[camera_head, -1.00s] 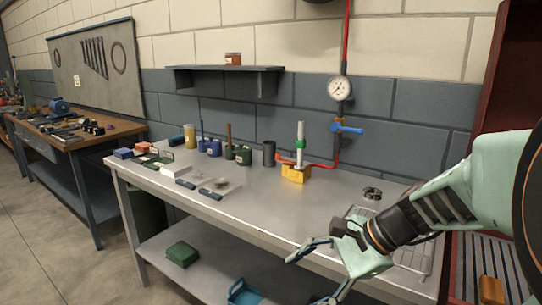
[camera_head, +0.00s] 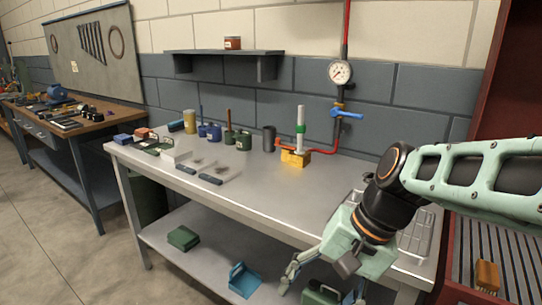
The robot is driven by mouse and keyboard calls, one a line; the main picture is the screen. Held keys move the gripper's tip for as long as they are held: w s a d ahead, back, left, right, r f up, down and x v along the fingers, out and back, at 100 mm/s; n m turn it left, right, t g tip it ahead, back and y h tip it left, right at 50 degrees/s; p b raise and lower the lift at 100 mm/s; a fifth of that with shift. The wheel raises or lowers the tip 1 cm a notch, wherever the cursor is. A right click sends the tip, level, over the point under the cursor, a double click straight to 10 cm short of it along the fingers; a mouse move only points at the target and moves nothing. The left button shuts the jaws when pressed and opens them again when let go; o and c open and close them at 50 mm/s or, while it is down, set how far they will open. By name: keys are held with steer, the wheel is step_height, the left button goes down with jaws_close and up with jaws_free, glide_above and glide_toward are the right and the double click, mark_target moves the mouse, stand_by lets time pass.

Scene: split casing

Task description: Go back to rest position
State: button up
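My gripper (camera_head: 322,287) points downward in front of the workbench's front edge, at the lower right of the view. Its two fingers are spread apart, and I see nothing held between them. My arm comes in from the right and covers the right part of the grey workbench top (camera_head: 270,200).
Cups and small boxes fill the bench's left end. The lower shelf holds a green box (camera_head: 183,238), a blue dustpan-like item (camera_head: 243,280) and a green case (camera_head: 321,293). The bench's middle is clear.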

steer(key=s+d+r+n+t+h+p, duration=0.2)
steer(key=s+d+r+n+t+h, duration=0.1)
steer(key=d, duration=0.3)
steer(key=shift+s+d+r+n+t+h, duration=0.2)
steer(key=shift+s+r+n+t+h, duration=0.1)
steer(key=shift+s+r+t+h, duration=0.5)
step_height(320, 180, up, 20)
steer(key=p, duration=2)
steer(key=shift+s+d+r, duration=0.1)
steer(key=shift+s+r, duration=0.05)
steer(key=shift+r, duration=0.1)
steer(key=shift+c, duration=0.3)
